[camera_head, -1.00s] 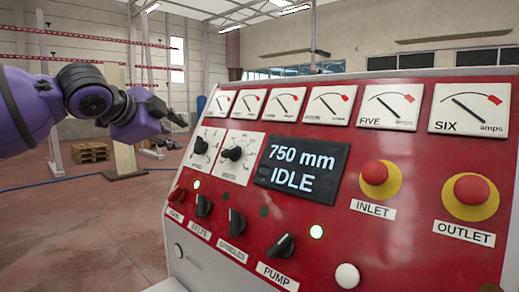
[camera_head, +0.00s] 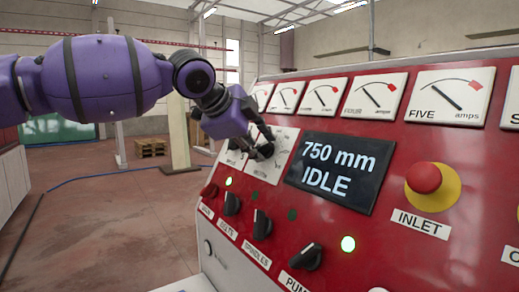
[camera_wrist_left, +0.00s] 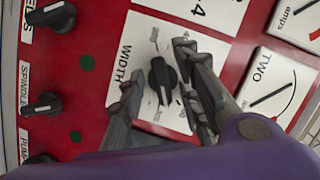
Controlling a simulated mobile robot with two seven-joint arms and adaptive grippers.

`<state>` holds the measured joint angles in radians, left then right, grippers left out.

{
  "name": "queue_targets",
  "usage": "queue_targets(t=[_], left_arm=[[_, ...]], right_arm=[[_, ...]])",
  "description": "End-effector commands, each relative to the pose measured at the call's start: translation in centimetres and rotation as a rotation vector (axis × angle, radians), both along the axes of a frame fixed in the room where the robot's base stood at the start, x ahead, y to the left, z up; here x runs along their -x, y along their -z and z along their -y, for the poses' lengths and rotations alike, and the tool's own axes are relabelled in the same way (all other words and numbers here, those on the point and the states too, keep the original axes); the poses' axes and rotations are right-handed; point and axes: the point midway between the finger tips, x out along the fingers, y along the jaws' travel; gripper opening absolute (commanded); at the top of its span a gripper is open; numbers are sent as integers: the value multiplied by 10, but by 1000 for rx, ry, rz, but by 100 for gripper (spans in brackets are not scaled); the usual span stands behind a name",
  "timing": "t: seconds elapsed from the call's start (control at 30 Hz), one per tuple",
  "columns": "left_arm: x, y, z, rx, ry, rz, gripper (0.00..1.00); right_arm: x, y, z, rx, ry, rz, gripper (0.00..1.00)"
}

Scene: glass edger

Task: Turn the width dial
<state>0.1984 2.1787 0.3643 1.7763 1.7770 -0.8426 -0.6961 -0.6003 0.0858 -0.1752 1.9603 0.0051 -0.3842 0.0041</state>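The width dial is a black knob (camera_wrist_left: 160,77) on a white plate marked WIDTH in the left wrist view. In the head view the dial (camera_head: 266,151) sits left of the display and is partly covered by my fingers. My left gripper (camera_wrist_left: 156,68) is open, with one finger on each side of the knob; I cannot tell whether they touch it. In the head view my left gripper (camera_head: 258,143) is at the panel in front of the dial plate. The display (camera_head: 340,170) reads 750 mm IDLE. My right gripper is not in view.
Amp meters (camera_head: 375,95) line the panel top. Selector switches, including the pump switch (camera_head: 306,257), sit below the dial. The red inlet button (camera_head: 424,178) is at the right. A pallet (camera_head: 152,147) lies on the open floor at the back left.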

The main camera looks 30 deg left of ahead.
Motion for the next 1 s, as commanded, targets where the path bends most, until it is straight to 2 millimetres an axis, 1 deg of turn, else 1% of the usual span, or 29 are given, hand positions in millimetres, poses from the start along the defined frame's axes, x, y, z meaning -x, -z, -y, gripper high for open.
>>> queue_targets(t=[0.03, 0.13, 0.3, 0.33, 0.57, 1.0], left_arm=[[-2, 2, 0, 0, 0, 1, 31], [-4, 2, 0, 1, -1, 3, 31], [-4, 1, 0, 1, 1, 4, 31], [-4, 1, 0, 1, 1, 4, 30], [-3, 2, 0, 1, 0, 2, 0], [-4, 4, -1, 4, -4, -4, 0]], right_arm=[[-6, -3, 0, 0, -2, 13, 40], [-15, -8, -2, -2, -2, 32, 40], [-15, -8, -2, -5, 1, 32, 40], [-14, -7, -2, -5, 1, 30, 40], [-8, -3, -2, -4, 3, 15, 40], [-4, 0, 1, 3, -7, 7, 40]])
